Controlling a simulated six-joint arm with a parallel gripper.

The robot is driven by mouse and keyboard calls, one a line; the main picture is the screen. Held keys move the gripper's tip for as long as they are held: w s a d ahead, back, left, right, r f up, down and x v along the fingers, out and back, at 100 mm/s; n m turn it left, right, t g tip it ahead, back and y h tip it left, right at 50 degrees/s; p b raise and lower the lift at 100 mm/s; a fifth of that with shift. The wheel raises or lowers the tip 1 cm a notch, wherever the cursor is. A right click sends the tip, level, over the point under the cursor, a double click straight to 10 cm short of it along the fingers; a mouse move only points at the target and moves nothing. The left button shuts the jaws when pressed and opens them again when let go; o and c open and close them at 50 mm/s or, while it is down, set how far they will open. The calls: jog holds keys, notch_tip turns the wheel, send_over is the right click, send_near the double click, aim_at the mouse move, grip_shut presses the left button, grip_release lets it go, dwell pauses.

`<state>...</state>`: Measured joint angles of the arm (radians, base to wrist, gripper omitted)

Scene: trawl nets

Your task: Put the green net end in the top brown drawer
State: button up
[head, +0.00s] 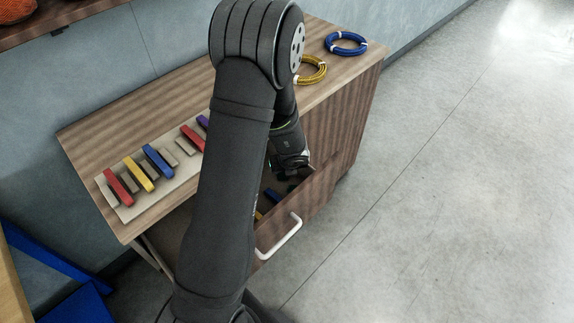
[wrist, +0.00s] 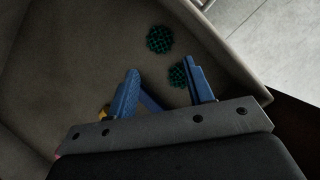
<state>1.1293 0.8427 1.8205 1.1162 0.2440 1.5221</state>
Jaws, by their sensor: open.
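Two dark green netted lumps, the larger (wrist: 159,39) and the smaller (wrist: 178,75), lie on the drawer floor in the wrist view. I cannot tell whether they are joined. My gripper (wrist: 162,68) is open, its two blue fingers apart, with nothing held between them. The smaller lump is close beside the right fingertip in the picture; I cannot tell whether they touch. In the head view my gripper (head: 291,178) reaches down into the open brown drawer (head: 314,197) of the wooden cabinet. The green lumps are hidden there.
Blue and yellow pieces (head: 272,194) also lie in the drawer. The drawer has a white handle (head: 280,238). On the cabinet top are a board (head: 128,209) with several coloured bars, a yellow coil (head: 312,71) and a blue coil (head: 346,43). Clear floor lies right.

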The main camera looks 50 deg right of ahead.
aim_at(283, 175)
jog(key=shift+v, duration=1.6)
jog(key=x, duration=1.2)
jog(key=shift+w+f, duration=0.1)
jog(key=shift+f, duration=0.05)
jog(key=shift+r, duration=0.7)
